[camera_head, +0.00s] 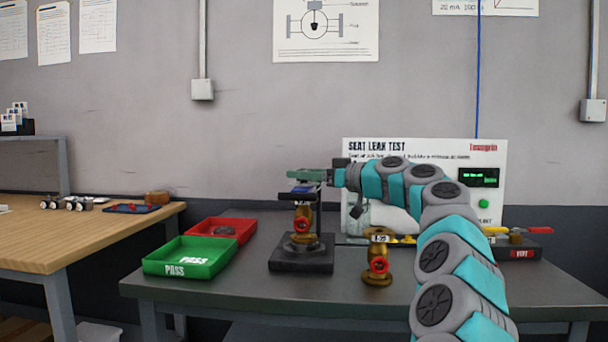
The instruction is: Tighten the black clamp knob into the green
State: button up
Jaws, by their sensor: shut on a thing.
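My gripper (308,176) reaches in from the right and is shut at the top of a brass valve (305,222) with a red handwheel. The valve stands upright on a dark square base (301,262). A dark bar-like part with a blue patch (298,194) sits just under the jaws, on top of the valve. The black clamp knob appears to be at the jaws, but it is too small and too covered to make out clearly.
A green PASS tray (190,270) and a red tray (222,241) lie left of the base. A second brass valve (377,275) stands right of it, close to my arm. The SEAT LEAK TEST board (372,148) stands behind. The table's front left is clear.

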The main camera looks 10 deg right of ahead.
grip_shut()
jog(key=shift+f+m+t+h+b, duration=0.3)
jog(key=shift+t+b, duration=0.1)
jog(key=shift+b, duration=0.7)
jog(key=m+t+h+b, duration=0.1)
jog(key=h+b, duration=0.1)
jog(key=b, duration=0.2)
jog(key=shift+s+f+m+t, duration=0.1)
jog(key=shift+m+t, duration=0.3)
jog(key=shift+m+t+h+b, duration=0.6)
jog(key=shift+m+h+b, duration=0.15)
jog(key=shift+h, duration=0.25)
jog(key=shift+r+m+t+h, duration=0.2)
jog(key=shift+m+t+h, duration=0.1)
jog(key=shift+m+h, duration=0.25)
jog(key=shift+r+m+t+h, duration=0.2)
jog(key=shift+m+t+h, duration=0.1)
jog(key=shift+h, duration=0.45)
jog(key=o, duration=0.6)
grip_release()
jog(key=shift+o, duration=0.2)
